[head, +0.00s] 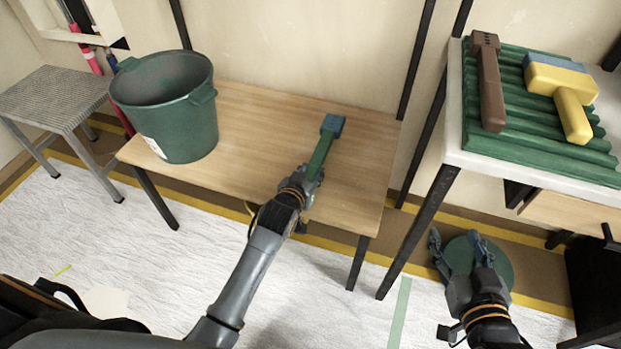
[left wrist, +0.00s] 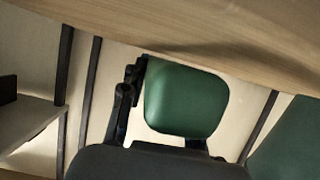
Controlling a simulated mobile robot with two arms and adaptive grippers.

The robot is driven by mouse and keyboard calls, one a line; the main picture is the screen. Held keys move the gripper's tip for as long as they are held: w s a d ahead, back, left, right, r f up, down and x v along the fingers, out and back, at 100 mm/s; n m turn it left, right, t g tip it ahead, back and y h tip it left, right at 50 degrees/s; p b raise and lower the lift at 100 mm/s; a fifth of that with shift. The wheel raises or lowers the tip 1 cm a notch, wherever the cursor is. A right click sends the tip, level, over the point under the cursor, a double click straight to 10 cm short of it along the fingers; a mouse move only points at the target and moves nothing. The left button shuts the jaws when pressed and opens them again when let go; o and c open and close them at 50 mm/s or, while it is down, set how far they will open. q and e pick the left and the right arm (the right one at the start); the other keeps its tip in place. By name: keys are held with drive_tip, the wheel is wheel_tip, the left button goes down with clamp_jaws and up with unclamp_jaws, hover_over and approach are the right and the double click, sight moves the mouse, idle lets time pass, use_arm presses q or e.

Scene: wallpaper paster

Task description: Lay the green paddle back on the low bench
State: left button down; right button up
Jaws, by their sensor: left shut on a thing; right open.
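The green paddle (head: 320,155), with a blue end, is held by my left gripper (head: 306,180) over the right part of the low wooden bench (head: 262,115). Its blue end points away towards the wall. In the left wrist view a rounded green part of the paddle (left wrist: 185,98) shows between the fingers, close to the bench top (left wrist: 215,30). I cannot tell whether the paddle touches the bench. My right gripper (head: 460,240) is open and empty, low at the right, in front of a round green thing.
A green bucket (head: 180,125) stands on the bench's left part. A white table (head: 452,110) at the right bears a ridged green mat (head: 540,155), a brown tool (head: 490,85) and a yellow-and-blue tool (head: 570,105). A grey stool (head: 55,95) stands far left. The bench's middle is clear.

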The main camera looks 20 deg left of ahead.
use_arm(q)
drive_tip(key=shift+f, duration=0.6)
use_arm(e)
drive_tip(key=shift+f, duration=0.1)
use_arm(q)
drive_tip(key=shift+f, duration=0.1)
drive_tip(key=c, duration=1)
unclamp_jaws()
drive_tip(key=shift+f, duration=0.1)
